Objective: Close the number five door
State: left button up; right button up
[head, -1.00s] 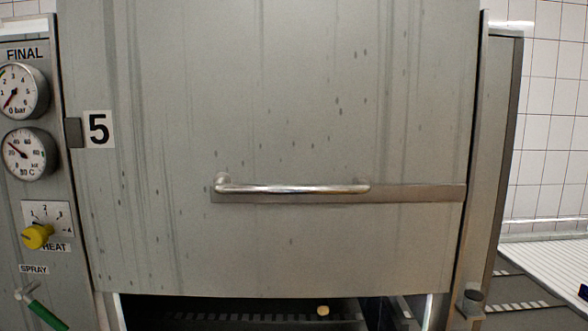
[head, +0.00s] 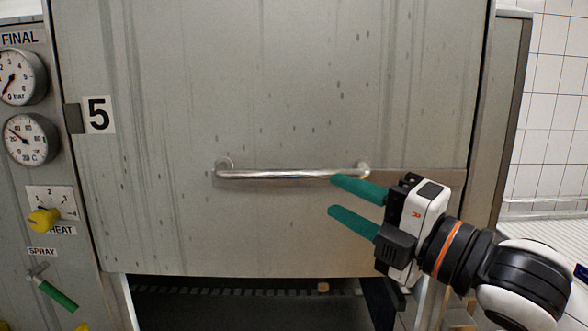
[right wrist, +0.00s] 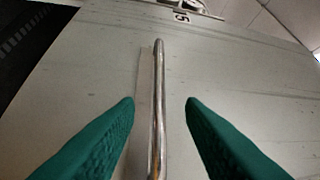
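The number five door (head: 270,90) is a large grey metal panel with a "5" label (head: 98,114) at its left. A dark gap shows below its bottom edge. A horizontal chrome bar handle (head: 270,174) is fixed across its lower half. My right gripper (head: 332,194) is open, its two green fingers pointing left at the handle's right end. In the right wrist view the handle (right wrist: 158,100) runs between the two spread fingers (right wrist: 160,103); I cannot tell whether they touch it. My left gripper is not in view.
A control panel stands left of the door, with two round gauges (head: 30,138), a yellow knob (head: 43,219) and a green-handled spray lever (head: 55,294). A metal post (head: 512,100) stands right of the door, with a white tiled wall (head: 560,110) beyond.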

aim_at(298, 177)
jog(key=p+x, duration=0.3)
jog(key=x, duration=0.6)
jog(key=shift+w+a+r+p, duration=0.1)
jog(key=shift+a+p, duration=0.05)
jog(key=shift+p, duration=0.15)
jog(key=shift+w+a, duration=0.25)
jog(key=shift+w, duration=0.05)
grip_shut()
